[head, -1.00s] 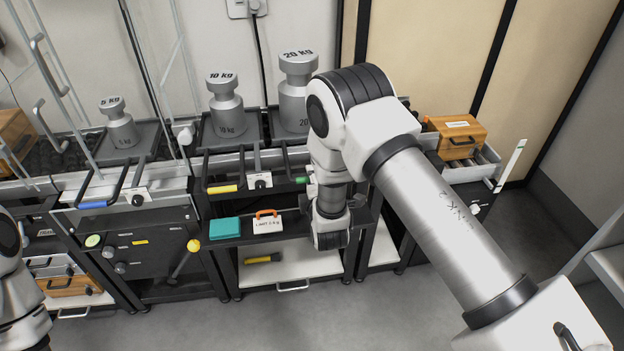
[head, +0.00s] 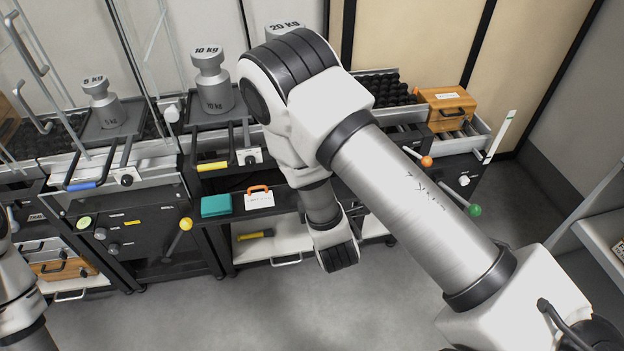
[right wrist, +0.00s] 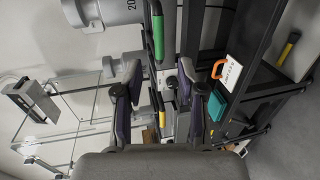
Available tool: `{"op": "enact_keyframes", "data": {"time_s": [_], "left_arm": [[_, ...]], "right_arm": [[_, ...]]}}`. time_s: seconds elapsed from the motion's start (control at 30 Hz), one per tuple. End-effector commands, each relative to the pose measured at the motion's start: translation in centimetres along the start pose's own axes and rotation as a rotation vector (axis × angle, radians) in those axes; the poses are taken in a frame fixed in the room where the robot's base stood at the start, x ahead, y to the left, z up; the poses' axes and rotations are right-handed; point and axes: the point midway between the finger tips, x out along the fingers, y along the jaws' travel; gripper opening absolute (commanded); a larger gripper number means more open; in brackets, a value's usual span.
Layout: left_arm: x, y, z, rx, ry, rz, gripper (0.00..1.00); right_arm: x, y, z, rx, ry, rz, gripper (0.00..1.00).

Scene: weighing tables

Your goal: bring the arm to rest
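My right arm (head: 415,200) crosses the head view from the lower right, bends over the weighing tables and hangs down in front of the shelf. Its gripper is hidden in the head view. In the right wrist view the right gripper (right wrist: 158,112) has its two dark fingers well apart with nothing held between them. Only a piece of my left arm (head: 14,275) shows at the left edge of the head view; the left gripper is out of view.
A 5 kg weight (head: 100,105), a 10 kg weight (head: 212,82) and a partly hidden 20 kg weight (head: 283,30) stand along the tables. A teal block (head: 216,206) lies beside an orange-handled tag (head: 259,200). A wooden box (head: 446,106) sits right. The front floor (head: 230,315) is clear.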

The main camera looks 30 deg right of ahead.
Motion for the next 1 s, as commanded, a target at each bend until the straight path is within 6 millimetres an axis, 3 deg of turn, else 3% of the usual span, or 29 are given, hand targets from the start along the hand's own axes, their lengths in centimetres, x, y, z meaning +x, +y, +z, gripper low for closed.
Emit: {"op": "enact_keyframes", "data": {"time_s": [0.3,0.37,0.43,0.47,0.5,0.57,0.6,0.73,0.83,0.9,1.0], "left_arm": [[-0.3,0.0,0.0,0.0,0.0,0.0,0.4],[-1.4,0.0,0.0,0.0,-0.001,0.0,0.4],[-3.8,0.0,0.0,0.0,-0.001,0.0,0.4],[-5.2,0.0,0.0,0.0,-0.001,0.0,0.4],[-6.9,0.1,0.0,0.0,0.0,0.0,0.4],[-8.5,0.1,-0.1,0.0,0.001,0.0,0.4],[-9.3,0.1,-0.1,0.0,0.001,0.0,0.4],[-9.9,0.1,0.0,0.0,0.001,0.0,0.4],[-9.3,0.1,0.0,0.0,-0.001,0.0,0.4],[-9.3,0.1,0.0,0.0,-0.001,0.0,0.4],[-9.3,0.1,0.0,0.0,0.0,0.0,0.4]], "right_arm": [[-0.1,0.1,0.0,-0.001,0.0,-0.003,0.39],[-0.4,0.3,0.5,0.001,-0.009,-0.02,0.39],[-1.4,0.4,2.3,0.013,-0.046,-0.073,0.39],[-2.2,0.0,3.4,0.02,-0.064,-0.123,0.39],[-3.8,-1.6,5.0,0.057,-0.085,-0.237,0.39],[-7.0,-5.3,6.6,0.217,-0.134,-0.448,0.39],[-9.7,-7.9,7.4,0.357,-0.189,-0.596,0.39],[-19.0,-14.0,8.0,0.8,-0.492,-0.998,0.39],[-23.3,-15.8,7.6,0.995,-0.727,-1.138,0.39],[-24.6,-16.2,7.6,1.077,-0.846,-1.16,0.39],[-25.1,-16.3,7.7,1.138,-0.922,-1.147,0.39]]}}
